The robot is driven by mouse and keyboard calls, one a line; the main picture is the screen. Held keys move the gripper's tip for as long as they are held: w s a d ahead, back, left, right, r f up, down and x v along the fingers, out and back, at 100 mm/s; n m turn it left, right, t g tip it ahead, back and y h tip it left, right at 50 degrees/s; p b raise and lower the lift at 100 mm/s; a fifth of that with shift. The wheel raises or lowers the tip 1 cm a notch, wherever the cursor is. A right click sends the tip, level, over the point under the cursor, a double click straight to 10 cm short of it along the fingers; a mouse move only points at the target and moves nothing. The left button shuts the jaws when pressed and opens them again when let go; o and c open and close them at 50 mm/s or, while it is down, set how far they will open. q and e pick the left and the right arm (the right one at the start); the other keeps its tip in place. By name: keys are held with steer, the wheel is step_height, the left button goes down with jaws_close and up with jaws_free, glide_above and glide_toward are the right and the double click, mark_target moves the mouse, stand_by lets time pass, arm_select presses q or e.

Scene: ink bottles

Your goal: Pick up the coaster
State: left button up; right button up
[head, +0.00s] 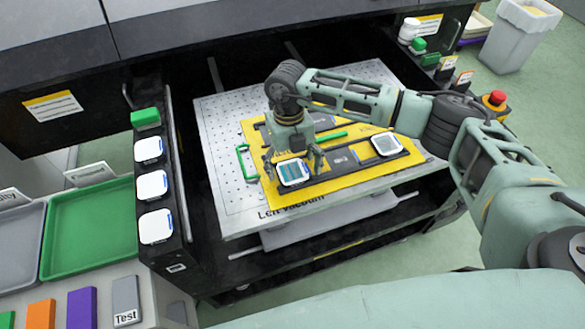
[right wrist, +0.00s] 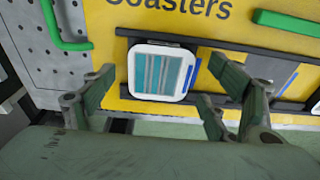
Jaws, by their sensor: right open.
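A white rounded-square coaster with teal and grey stripes (head: 293,173) lies on the yellow board (head: 258,132), over a dark rail. In the right wrist view the coaster (right wrist: 160,72) lies between the fingers of my right gripper (right wrist: 162,78). My right gripper (head: 294,163) is open above the coaster, one finger on each side; I cannot tell whether they touch it. A second coaster with a grey face (head: 387,146) lies farther right on the board. My left gripper is not in view.
The board lies on a perforated metal table (head: 222,111). A green bar (head: 318,139) and a green handle (head: 242,163) are close to the gripper. White blank squares (head: 152,185) line a black ledge at the left, beside a green tray (head: 88,228).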

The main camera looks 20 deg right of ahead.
steer(key=shift+c, duration=0.5)
steer(key=c, duration=1.2)
steer(key=shift+c, duration=0.2)
